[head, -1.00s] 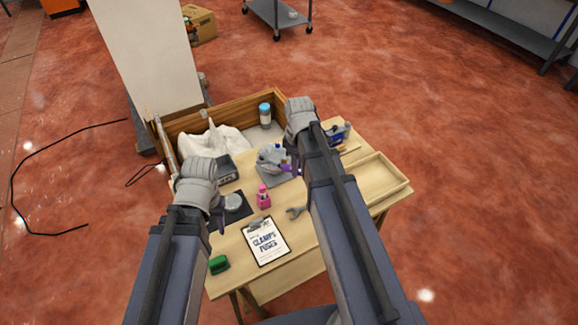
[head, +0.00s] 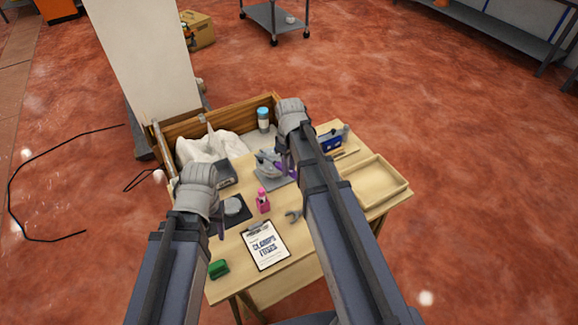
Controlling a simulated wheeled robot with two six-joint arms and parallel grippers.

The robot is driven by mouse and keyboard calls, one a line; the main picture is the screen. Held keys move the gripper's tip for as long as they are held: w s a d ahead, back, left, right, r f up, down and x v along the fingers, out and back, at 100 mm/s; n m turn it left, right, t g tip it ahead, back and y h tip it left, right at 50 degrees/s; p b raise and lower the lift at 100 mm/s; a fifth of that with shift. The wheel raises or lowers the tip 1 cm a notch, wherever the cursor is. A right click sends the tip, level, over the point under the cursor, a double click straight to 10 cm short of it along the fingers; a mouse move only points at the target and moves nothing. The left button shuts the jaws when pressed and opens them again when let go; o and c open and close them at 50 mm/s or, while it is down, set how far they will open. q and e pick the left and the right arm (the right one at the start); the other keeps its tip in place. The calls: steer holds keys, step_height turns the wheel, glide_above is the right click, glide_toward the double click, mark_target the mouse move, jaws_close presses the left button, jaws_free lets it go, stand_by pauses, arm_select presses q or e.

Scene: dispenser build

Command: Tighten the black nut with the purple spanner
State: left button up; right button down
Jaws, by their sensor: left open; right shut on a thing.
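The purple spanner (head: 287,170) shows in part below my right gripper (head: 283,152), which is shut on it. The spanner is beside a grey device on a dark plate (head: 275,181), near the middle of the table. I cannot tell whether it touches anything there. The black nut cannot be made out; it is too small or hidden. My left gripper (head: 220,224) is open at the left of the table, beside a round grey piece (head: 234,206) on a black mat. Its fingers are partly hidden by the arm.
The wooden table (head: 290,250) holds a pink bottle (head: 263,203), a grey wrench (head: 293,216), a clipboard (head: 265,245), a green object (head: 219,269) and an empty tray (head: 374,182). A blue tool (head: 331,141) lies behind my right arm. A wooden box with a white bag (head: 212,146) stands behind.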

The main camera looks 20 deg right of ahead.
steer(key=shift+f+b, duration=0.35)
steer(key=shift+f, duration=0.15)
steer(key=shift+f+b, duration=1.15)
steer(key=shift+a, duration=0.1)
stand_by(0.3)
steer(key=shift+s+a+m, duration=0.3)
steer(key=shift+a+m, duration=0.2)
steer(key=shift+m, duration=0.1)
steer(key=shift+s+a+m, duration=0.3)
steer(key=shift+a+m, duration=0.15)
steer(key=shift+m, duration=0.15)
steer(key=shift+a, duration=0.1)
steer(key=shift+s+a+m, duration=0.2)
steer(key=shift+a+m, duration=0.35)
steer(key=shift+a, duration=0.05)
steer(key=shift+s+a+m, duration=0.15)
steer(key=shift+a+m, duration=0.4)
steer(key=shift+a, duration=0.15)
